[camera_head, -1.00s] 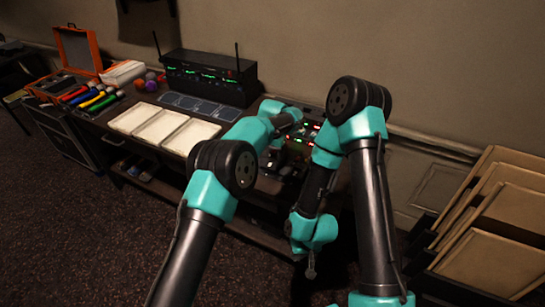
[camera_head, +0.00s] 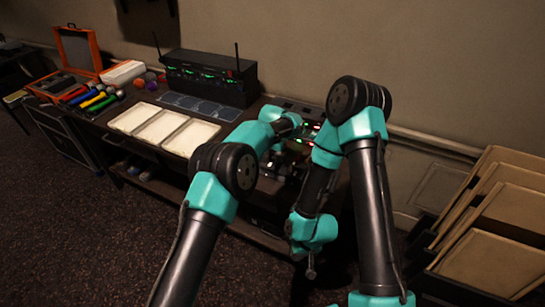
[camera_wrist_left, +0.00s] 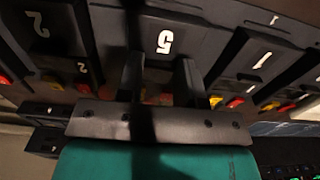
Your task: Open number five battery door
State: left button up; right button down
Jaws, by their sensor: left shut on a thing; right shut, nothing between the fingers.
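The number five battery door (camera_wrist_left: 165,42) is a dark panel with a white 5, in the middle of the left wrist view. My left gripper (camera_wrist_left: 159,84) has its two fingers on either side of the part below the 5. It is shut on this part, whose grip area is partly in shadow. The door's opening is not clear to see. In the head view the left gripper is at the dark charging rack (camera_head: 293,155), mostly hidden by my arms. My right gripper (camera_head: 311,272) is shut and empty, low in front of the desk.
White trays (camera_head: 163,131), a black receiver box (camera_head: 208,77) and coloured microphones (camera_head: 90,98) lie to the left. Panels in a bin (camera_head: 490,225) stand at the right.

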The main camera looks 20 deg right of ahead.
pick_arm(q)
jog(key=shift+r, duration=0.1)
jog(key=shift+c, duration=0.4)
jog(key=shift+s+a+r+t+h, duration=0.2)
jog(key=shift+a+r+t+h, duration=0.1)
jog(key=shift+t+h, duration=0.3)
jog(key=shift+s+a+r+t+h, duration=0.2)
jog(key=shift+a+t+h, duration=0.1)
jog(key=shift+t+h, duration=0.25)
jog(key=shift+s+a+r+t+h, duration=0.15)
jog(key=shift+a+t+h, duration=0.1)
jog(key=shift+t+h, duration=0.3)
jog(key=shift+s+t, duration=0.15)
jog(key=shift+t, duration=0.15)
jog(key=shift+s+h, duration=0.15)
jog(key=shift+h, duration=0.15)
jog(key=o, duration=1)
jog(key=shift+c, duration=0.2)
jog(key=shift+r, duration=0.1)
jog(key=v, duration=1.7)
